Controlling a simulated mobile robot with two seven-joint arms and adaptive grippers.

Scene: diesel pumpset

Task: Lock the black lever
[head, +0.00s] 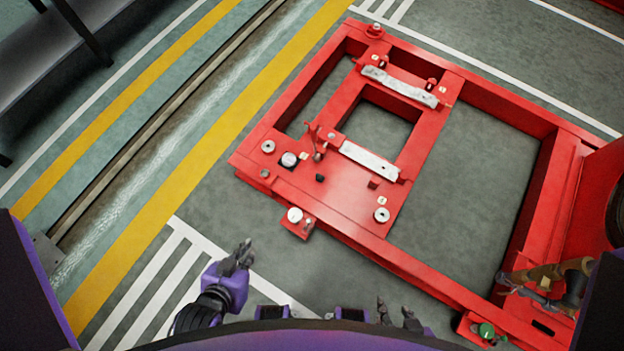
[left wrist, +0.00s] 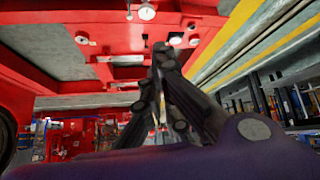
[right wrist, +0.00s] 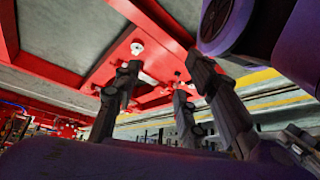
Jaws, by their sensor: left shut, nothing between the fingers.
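The red pumpset frame (head: 300,195) lies ahead of me. A small black piece (head: 320,178) stands on its near-left plate; I cannot tell whether it is the black lever, or its lock state. My left gripper (head: 243,252) is shut and empty over the floor, left of the frame and apart from it. Its fingers meet in the left wrist view (left wrist: 160,48). My right gripper (head: 396,312) is low in the head view, partly hidden by my body, short of the frame's near edge. Its fingers are spread and empty in the right wrist view (right wrist: 155,85).
A brownish handle-like part (head: 545,275) and a green knob (head: 487,330) are at lower right. The striped floor at left is clear.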

